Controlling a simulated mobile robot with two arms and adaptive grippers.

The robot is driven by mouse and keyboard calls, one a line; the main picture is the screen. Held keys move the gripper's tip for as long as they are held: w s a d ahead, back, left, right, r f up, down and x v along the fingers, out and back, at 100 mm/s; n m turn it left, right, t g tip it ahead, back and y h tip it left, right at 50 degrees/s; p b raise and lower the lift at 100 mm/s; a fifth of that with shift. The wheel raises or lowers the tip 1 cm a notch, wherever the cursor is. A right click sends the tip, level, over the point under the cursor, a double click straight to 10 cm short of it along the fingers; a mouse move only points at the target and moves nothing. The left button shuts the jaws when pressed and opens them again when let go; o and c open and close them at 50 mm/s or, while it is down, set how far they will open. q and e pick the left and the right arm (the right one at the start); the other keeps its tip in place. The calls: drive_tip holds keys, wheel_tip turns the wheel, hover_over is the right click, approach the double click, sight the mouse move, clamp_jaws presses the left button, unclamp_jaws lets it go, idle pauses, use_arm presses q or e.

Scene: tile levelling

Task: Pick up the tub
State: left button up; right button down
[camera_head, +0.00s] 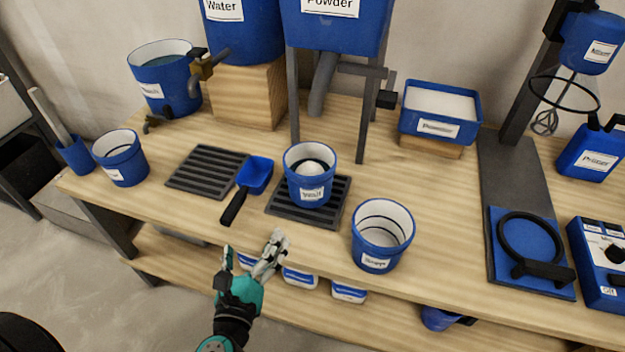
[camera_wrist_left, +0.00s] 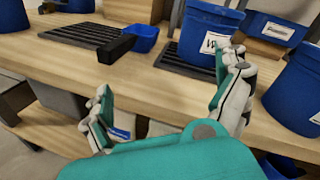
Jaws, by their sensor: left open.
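A blue tub (camera_head: 312,193) with a white label and white powder heaped inside stands upright on a dark slatted grate (camera_head: 341,210) under the powder spout. In the left wrist view the tub (camera_wrist_left: 192,45) stands beyond the right finger. An emptier blue tub (camera_head: 371,254) with a white inside stands right of it near the table's front edge, and another blue tub (camera_head: 125,172) stands at the far left. My left gripper (camera_head: 252,250) is open and empty at the table's front edge, apart from the tubs. The label writing is too small to read surely. My right gripper is out of view.
A blue scoop (camera_head: 256,175) with a black handle lies on the wooden table, partly over another slatted grate (camera_head: 203,171). The dispenser's dark legs (camera_head: 363,130) rise behind the powder tub. A lower shelf (camera_head: 185,268) holds several white-and-blue containers. A blue pad (camera_head: 508,279) lies at the right.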

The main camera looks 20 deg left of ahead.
use_arm(q)
drive_tip(key=d+r+m+t+h, duration=0.1)
drive_tip(key=d+m+h, duration=0.2)
drive_tip(key=d+m, duration=0.35)
drive_tip(key=m+p, duration=0.2)
drive_tip(key=p, duration=0.1)
approach(303, 193)
drive_tip(key=shift+h, duration=0.3)
drive_tip(key=w, duration=0.6)
drive_tip(key=shift+f, duration=0.2)
drive_tip(key=shift+w, duration=0.55)
drive_tip(key=w, duration=0.5)
drive_tip(key=shift+f, duration=0.2)
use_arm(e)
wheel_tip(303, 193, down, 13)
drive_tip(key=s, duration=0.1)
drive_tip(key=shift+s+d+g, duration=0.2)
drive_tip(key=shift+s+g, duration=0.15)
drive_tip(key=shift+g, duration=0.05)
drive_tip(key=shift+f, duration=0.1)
use_arm(q)
drive_tip(key=c, duration=1.4)
drive_tip(key=shift+r, duration=0.15)
drive_tip(key=shift+c, duration=0.3)
